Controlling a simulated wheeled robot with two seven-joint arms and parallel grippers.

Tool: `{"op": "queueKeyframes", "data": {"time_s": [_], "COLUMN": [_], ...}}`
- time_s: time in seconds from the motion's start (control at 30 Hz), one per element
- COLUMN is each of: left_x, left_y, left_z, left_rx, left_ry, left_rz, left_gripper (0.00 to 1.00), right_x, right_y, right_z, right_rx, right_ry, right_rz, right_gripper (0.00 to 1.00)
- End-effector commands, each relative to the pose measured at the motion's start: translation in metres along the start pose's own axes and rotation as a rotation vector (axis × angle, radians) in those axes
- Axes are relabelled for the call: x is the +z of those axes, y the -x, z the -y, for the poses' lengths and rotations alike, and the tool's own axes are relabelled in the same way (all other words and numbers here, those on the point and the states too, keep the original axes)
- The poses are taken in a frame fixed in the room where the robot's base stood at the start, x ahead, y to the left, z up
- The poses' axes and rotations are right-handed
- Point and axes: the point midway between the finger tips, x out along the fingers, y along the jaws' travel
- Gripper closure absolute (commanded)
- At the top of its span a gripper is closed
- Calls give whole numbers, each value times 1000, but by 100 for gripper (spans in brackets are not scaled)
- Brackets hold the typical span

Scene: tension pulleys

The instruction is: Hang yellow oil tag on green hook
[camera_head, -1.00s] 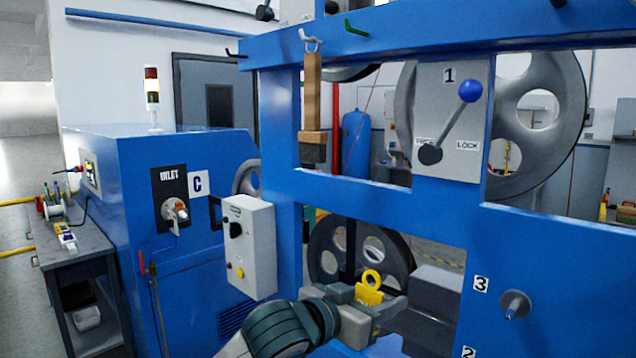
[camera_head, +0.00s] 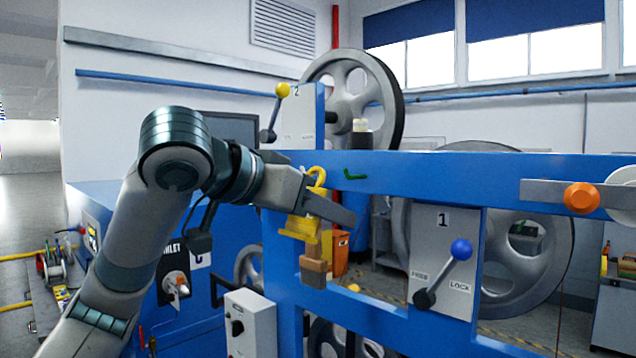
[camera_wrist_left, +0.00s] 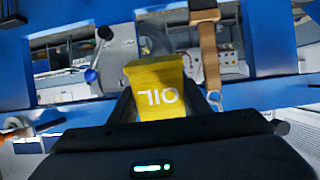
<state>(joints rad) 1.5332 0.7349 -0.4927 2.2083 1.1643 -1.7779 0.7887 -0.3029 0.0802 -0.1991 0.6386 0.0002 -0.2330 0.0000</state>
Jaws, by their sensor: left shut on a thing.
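The yellow oil tag (camera_head: 302,228) is held in my left gripper (camera_head: 325,200), with its ring at the top, in front of the blue beam. In the left wrist view the oil tag (camera_wrist_left: 157,88) sits between the fingers, with its letters upside down. The green hook (camera_head: 354,174) sticks out of the blue beam, to the right of the tag and apart from it. A wooden-handled brush (camera_head: 315,266) hangs behind the gripper; its handle (camera_wrist_left: 209,55) shows beside the tag in the wrist view. My right gripper is not in view.
The blue frame beam (camera_head: 440,172) runs across behind the gripper. Right of the green hook are a panel marked 1 with a blue-knobbed lever (camera_head: 445,268) and an orange knob (camera_head: 582,198). A yellow-knobbed lever (camera_head: 275,110) stands above the beam at left.

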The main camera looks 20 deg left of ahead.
Motion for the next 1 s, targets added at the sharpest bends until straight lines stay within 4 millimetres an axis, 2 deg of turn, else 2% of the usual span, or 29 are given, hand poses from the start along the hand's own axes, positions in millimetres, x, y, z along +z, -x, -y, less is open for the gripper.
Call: {"op": "queueKeyframes", "data": {"time_s": [0.07,0.2,0.67,1.0], "left_x": [-7,-8,-8,-12], "left_y": [10,14,12,2], "left_z": [2,3,2,2], "left_rx": [-5,-8,-7,-6], "left_ry": [2,4,3,4], "left_rz": [4,8,8,7], "left_gripper": [82,82,82,82], "right_x": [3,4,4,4], "right_y": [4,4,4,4], "right_z": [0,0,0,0], "right_rx": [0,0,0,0], "right_ry": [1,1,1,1], "right_rz": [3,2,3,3], "right_gripper": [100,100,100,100]}}
